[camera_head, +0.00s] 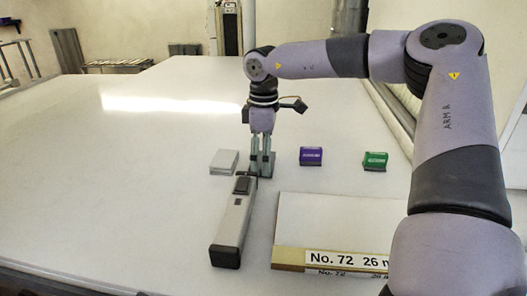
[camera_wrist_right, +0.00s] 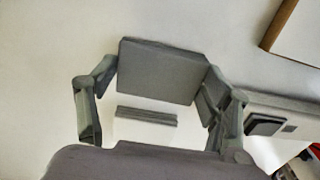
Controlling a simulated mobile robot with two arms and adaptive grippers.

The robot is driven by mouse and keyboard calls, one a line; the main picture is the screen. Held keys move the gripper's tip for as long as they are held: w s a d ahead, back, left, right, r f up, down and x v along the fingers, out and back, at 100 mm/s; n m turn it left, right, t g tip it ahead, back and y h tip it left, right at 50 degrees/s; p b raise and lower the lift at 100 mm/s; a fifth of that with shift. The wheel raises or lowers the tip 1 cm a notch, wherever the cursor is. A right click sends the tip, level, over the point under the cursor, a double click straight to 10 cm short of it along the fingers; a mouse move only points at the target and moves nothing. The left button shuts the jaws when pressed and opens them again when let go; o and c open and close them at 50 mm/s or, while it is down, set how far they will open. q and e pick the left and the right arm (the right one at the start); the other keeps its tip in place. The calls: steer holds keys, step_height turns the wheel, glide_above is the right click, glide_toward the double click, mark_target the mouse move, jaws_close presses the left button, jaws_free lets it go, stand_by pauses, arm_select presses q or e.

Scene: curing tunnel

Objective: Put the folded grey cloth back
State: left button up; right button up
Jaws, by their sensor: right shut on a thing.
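The folded grey cloth (camera_wrist_right: 157,72) shows in the right wrist view as a flat grey block between the two fingers. My right gripper (camera_head: 262,168) is shut on it, low over the white table. In the head view the cloth is a small dark grey patch (camera_head: 271,163), partly hidden by the fingers. Whether it touches the table I cannot tell. My left gripper is not in view.
A light grey stack (camera_head: 223,161) lies just left of the gripper. A long grey tool with a black end (camera_head: 233,222) lies in front. A purple block (camera_head: 311,156) and a green block (camera_head: 375,161) stand to the right. A flat labelled box (camera_head: 330,222) lies front right.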

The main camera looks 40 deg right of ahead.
steer(key=shift+d+f, duration=0.1)
steer(key=shift+f, duration=0.05)
steer(key=shift+f+b, duration=0.15)
steer(key=shift+b, duration=0.2)
steer(key=o, duration=1)
steer(key=shift+o, duration=0.2)
steer(key=shift+r+p, duration=0.35)
steer(key=shift+p, duration=0.05)
step_height(320, 180, up, 12)
steer(key=b, duration=0.4)
steer(key=shift+f, duration=0.15)
